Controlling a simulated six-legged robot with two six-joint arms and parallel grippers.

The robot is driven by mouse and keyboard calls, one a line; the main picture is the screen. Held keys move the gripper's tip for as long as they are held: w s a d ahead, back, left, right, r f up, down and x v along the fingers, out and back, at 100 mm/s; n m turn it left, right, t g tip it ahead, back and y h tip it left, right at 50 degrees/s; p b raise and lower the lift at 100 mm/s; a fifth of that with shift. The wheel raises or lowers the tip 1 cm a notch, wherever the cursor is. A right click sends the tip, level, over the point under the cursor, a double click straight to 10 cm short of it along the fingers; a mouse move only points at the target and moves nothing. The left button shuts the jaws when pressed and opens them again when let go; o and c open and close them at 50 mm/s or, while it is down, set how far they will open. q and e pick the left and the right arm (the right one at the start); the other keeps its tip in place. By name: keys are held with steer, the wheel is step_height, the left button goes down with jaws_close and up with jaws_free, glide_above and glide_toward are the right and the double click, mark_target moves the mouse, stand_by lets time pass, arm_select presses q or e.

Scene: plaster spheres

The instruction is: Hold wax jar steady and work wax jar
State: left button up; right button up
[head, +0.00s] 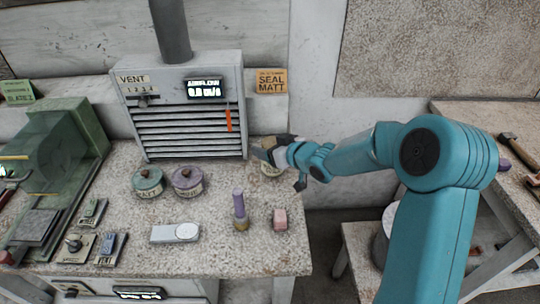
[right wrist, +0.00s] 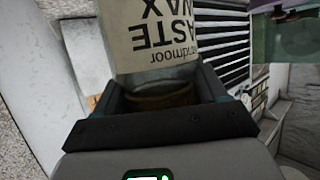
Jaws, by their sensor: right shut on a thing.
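The wax jar (right wrist: 150,35) has a pale label reading "ASTE WAX", upside down in the right wrist view. My right gripper (head: 274,158) is shut on it, with a dark finger on each side. In the head view the pale jar (head: 270,171) is mostly hidden behind the gripper, at the back right of the stone bench (head: 215,215), beside the vent unit. I cannot tell whether its base touches the bench. My left gripper is not in view.
The vent unit (head: 190,112) stands at the back. A green-lidded jar (head: 147,182) and a purple-lidded jar (head: 187,182) stand before it. A green machine (head: 65,155) is left.

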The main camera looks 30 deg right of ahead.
step_height(320, 180, up, 16)
steer(key=p, duration=0.6)
steer(key=shift+f, duration=0.15)
